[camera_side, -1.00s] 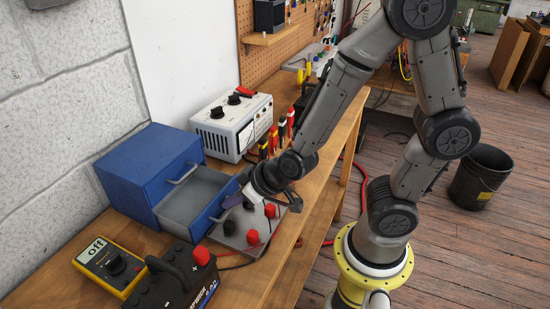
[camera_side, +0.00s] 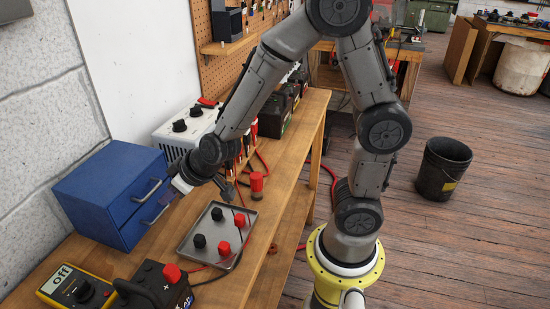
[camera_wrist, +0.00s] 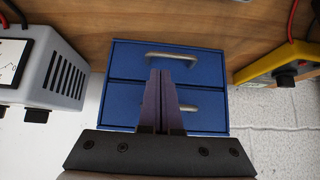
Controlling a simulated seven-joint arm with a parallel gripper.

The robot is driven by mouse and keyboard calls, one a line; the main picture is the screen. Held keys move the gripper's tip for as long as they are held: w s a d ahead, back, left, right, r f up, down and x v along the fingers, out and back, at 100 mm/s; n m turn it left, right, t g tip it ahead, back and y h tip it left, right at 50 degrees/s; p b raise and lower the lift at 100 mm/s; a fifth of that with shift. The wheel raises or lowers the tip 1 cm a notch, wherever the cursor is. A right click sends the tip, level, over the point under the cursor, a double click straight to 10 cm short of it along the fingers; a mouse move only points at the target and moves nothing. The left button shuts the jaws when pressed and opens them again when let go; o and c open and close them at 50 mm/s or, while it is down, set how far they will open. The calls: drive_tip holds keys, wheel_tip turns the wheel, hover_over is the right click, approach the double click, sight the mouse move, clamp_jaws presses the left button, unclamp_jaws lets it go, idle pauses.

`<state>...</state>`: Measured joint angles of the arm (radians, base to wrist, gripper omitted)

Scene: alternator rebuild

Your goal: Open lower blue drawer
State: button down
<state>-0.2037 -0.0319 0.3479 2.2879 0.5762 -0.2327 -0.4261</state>
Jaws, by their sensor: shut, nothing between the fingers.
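The blue two-drawer cabinet (camera_side: 90,195) stands on the bench against the wall, and both drawer fronts look closed. The lower drawer's handle (camera_side: 155,213) is a curved silver bar below the upper handle (camera_side: 147,190). The wrist view is upside down, so the lower drawer's handle (camera_wrist: 172,57) is nearer its top and the upper handle (camera_wrist: 187,107) is below it. My gripper (camera_side: 168,198) is shut and empty just in front of the cabinet.
A grey tray (camera_side: 232,264) with red and black knobs lies right of the cabinet. A white meter box (camera_side: 170,142) stands behind my gripper. A yellow multimeter (camera_side: 55,285) and a black battery (camera_side: 150,290) stand at the front left. A red-capped part (camera_side: 257,183) stands behind the tray.

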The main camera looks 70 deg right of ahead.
sight(154, 210)
drive_tip(key=s+r+n+t+y, duration=0.1)
drive_tip(key=s+r, duration=0.4)
drive_tip(key=r, duration=0.3)
drive_tip(key=s+r+n+t+y, duration=0.1)
drive_tip(key=s+r, duration=0.4)
drive_tip(key=r, duration=0.3)
drive_tip(key=s+d+f+m+g+h, duration=0.1)
drive_tip(key=s+d+f+g, duration=0.15)
drive_tip(key=s, duration=0.45)
drive_tip(key=s+d+f+m+g+h, duration=0.1)
drive_tip(key=s+d+f+g, duration=0.15)
drive_tip(key=s, duration=0.35)
drive_tip(key=w+a+r+n+t+y, duration=0.1)
drive_tip(key=w+a+r+t, duration=0.15)
drive_tip(key=w, duration=0.45)
drive_tip(key=w+a+r+n+t+y, duration=0.1)
drive_tip(key=w+a+r+t, duration=0.15)
drive_tip(key=w, duration=0.35)
drive_tip(key=shift+w+d+f+m+g+h, duration=0.1)
drive_tip(key=shift+w+f+m+g+h, duration=0.25)
drive_tip(key=shift+w+f, duration=2.3)
drive_tip(key=shift+w+a+f+m+g+h, duration=0.1)
drive_tip(key=shift+w+f+m+g+h, duration=0.2)
drive_tip(key=shift+w+f, duration=2.35)
drive_tip(key=shift+w+d+f+m+g+h, duration=0.1)
drive_tip(key=shift+w+f+m+g+h, duration=0.65)
drive_tip(key=shift+f, duration=3.45)
